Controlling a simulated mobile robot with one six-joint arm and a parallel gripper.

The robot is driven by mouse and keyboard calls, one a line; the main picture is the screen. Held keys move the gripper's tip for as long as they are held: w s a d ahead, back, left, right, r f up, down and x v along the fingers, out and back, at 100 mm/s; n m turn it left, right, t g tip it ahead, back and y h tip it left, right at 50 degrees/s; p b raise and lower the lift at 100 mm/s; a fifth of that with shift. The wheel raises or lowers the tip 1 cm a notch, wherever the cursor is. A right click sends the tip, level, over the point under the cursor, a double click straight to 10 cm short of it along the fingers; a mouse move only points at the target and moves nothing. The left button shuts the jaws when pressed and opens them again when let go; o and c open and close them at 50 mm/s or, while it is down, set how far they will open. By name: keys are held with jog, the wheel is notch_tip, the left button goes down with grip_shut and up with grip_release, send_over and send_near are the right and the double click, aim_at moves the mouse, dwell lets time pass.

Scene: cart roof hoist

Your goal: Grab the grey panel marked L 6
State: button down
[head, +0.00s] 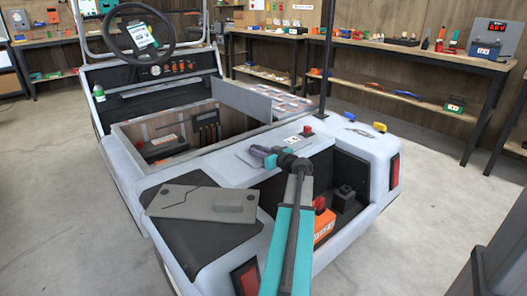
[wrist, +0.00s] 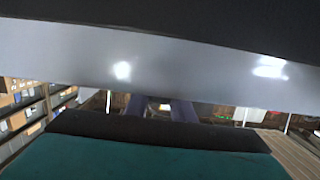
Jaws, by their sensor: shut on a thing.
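A flat grey panel (head: 246,159) lies on the cart's rear deck, with a small white label (head: 292,140) whose text is too small to read for sure. My gripper (head: 262,154) is at this panel, at the end of my teal arm. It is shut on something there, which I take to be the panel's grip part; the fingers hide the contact. In the wrist view, the bluish fingers (wrist: 163,108) show small between a broad grey surface above and my teal link below.
A grey plate with a raised block (head: 180,201) lies on the cart's black rear left surface. An upright grey board (head: 243,101) stands by the open bay. An orange box (head: 323,226) sits in the rear recess. A thin dark post (head: 326,60) rises beyond the panel.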

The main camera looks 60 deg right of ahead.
notch_tip(320, 180, up, 10)
jog(key=shift+f+p, duration=0.1)
jog(key=shift+p, duration=1)
